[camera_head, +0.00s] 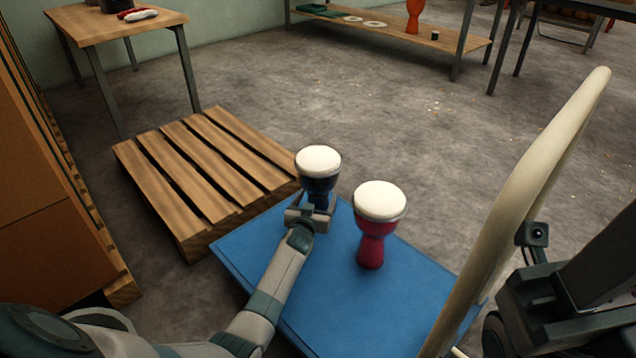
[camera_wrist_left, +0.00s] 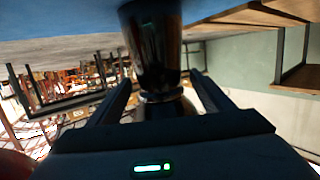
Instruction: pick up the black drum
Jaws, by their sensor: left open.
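The black drum (camera_head: 318,186) stands upright on the far left part of a blue platform (camera_head: 330,290), with a white head and a dark, glossy body. My left gripper (camera_head: 316,207) is at its narrow lower part, below the bowl. In the left wrist view, which is upside down, the drum (camera_wrist_left: 155,45) stands between the two open fingers of my left gripper (camera_wrist_left: 160,82). I cannot tell whether either finger touches it. The drum's foot is partly hidden by the gripper in the head view.
A red drum (camera_head: 372,240) with a white head stands right of the black drum, on the same platform. A wooden pallet (camera_head: 205,170) lies on the left. A cream curved bar (camera_head: 530,180) rises on the right. Bare floor (camera_head: 400,110) lies beyond the platform.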

